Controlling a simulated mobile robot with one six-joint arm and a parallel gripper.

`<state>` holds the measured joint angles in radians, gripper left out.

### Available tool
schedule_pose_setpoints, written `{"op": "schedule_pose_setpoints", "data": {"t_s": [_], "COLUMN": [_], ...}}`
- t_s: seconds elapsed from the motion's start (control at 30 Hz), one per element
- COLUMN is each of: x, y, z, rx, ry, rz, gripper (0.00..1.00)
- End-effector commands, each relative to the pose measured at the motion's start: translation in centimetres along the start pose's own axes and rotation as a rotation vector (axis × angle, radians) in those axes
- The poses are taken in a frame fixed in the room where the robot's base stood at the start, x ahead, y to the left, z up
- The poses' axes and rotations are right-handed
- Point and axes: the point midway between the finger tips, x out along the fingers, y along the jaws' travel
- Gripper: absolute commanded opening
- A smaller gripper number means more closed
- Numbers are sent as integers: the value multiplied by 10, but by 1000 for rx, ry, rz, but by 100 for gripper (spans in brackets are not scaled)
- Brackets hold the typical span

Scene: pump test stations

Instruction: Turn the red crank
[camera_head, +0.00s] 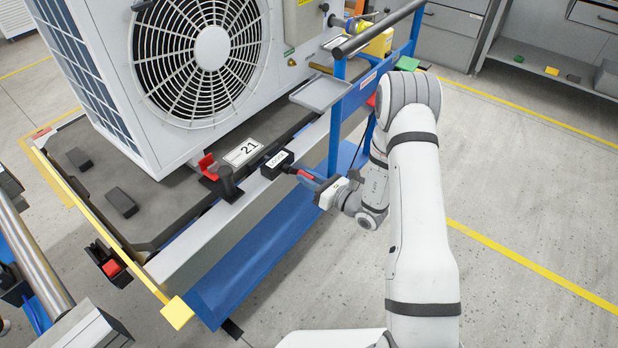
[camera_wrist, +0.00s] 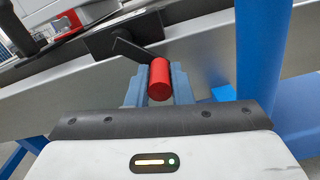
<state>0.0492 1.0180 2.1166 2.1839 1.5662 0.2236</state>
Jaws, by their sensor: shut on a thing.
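The red crank (camera_head: 306,175) has a red cylindrical handle at the end of a thin black arm. It comes off a black box with a white label (camera_head: 278,162) on the front rail of the cart. My gripper (camera_head: 313,180) reaches in from the right. In the wrist view the red handle (camera_wrist: 160,80) sits between the blue fingers of my gripper (camera_wrist: 159,86), which are shut on it. The black crank arm (camera_wrist: 134,50) runs up and left from the handle. The fingers hide part of the handle in the head view.
A large fan unit (camera_head: 205,60) stands on the cart behind the rail. A blue post (camera_head: 337,120) rises close beside my gripper, with a grey tray (camera_head: 320,92) above. A "21" plate (camera_head: 243,151) and a red clamp (camera_head: 208,166) lie left. Open floor (camera_head: 540,190) is at right.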

Motion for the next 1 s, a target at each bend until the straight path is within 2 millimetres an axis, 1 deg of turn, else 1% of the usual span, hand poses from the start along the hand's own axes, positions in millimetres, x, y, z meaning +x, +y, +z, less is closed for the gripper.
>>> {"op": "schedule_pose_setpoints", "data": {"t_s": [0.1, 0.13, 0.4, 0.6, 0.7, 0.77, 1.0], "x": [1, 1, 0, 0, -5, -13, -54], "y": [0, 0, 0, 0, 0, -1, -1], "z": [1, 1, 0, 0, 0, 1, 1], "rx": [-2, -2, -2, -2, -1, -1, 1], "ry": [-1, -1, -1, -1, 0, 0, -1], "rz": [1, 1, 1, 0, -1, -2, -4], "gripper": [0, 21, 41, 41, 41, 41, 41]}}
